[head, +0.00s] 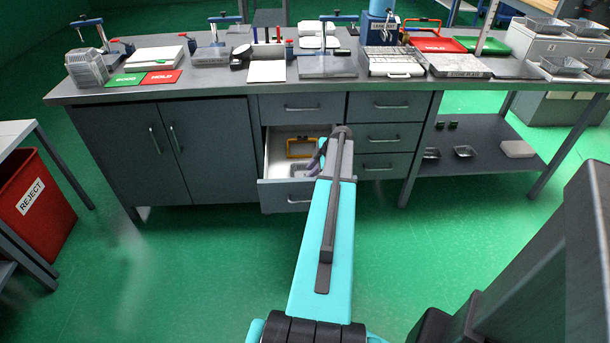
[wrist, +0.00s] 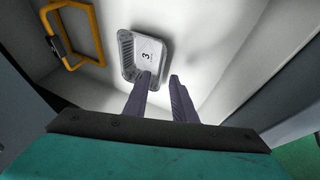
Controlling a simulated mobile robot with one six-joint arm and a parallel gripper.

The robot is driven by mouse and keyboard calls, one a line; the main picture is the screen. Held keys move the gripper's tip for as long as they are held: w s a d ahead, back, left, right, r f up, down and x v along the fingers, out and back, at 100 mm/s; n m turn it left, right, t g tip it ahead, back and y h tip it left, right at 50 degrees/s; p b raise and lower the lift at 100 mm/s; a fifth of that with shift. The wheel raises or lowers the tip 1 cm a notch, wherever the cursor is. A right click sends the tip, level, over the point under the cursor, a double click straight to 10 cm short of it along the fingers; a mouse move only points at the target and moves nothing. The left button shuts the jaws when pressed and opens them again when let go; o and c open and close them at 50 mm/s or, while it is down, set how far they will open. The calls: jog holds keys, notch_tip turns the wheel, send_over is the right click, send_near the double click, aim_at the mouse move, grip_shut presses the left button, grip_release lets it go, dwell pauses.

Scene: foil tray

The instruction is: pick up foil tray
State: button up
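A silver foil tray marked "3" (wrist: 143,55) lies inside the open white drawer (wrist: 215,60) in the wrist view. In the head view a small part of the foil tray (head: 299,170) shows in the drawer, largely hidden by my arm. My gripper (wrist: 162,78) is open, with a gap between its two dark purple fingers. The left fingertip overlaps the tray's lower right edge in the wrist view; I cannot tell whether it touches. The right finger is to the right of the tray, over bare drawer floor.
A yellow-orange frame-shaped object (wrist: 76,34) lies in the drawer left of the tray. The drawer walls stand close around my gripper. Above is a bench top (head: 215,84) crowded with tools and trays. Other foil trays (head: 464,151) sit on the lower shelf.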

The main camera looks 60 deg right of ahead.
aim_at(305, 173)
jog(key=shift+f, duration=0.1)
jog(key=shift+x, duration=2.5)
grip_shut()
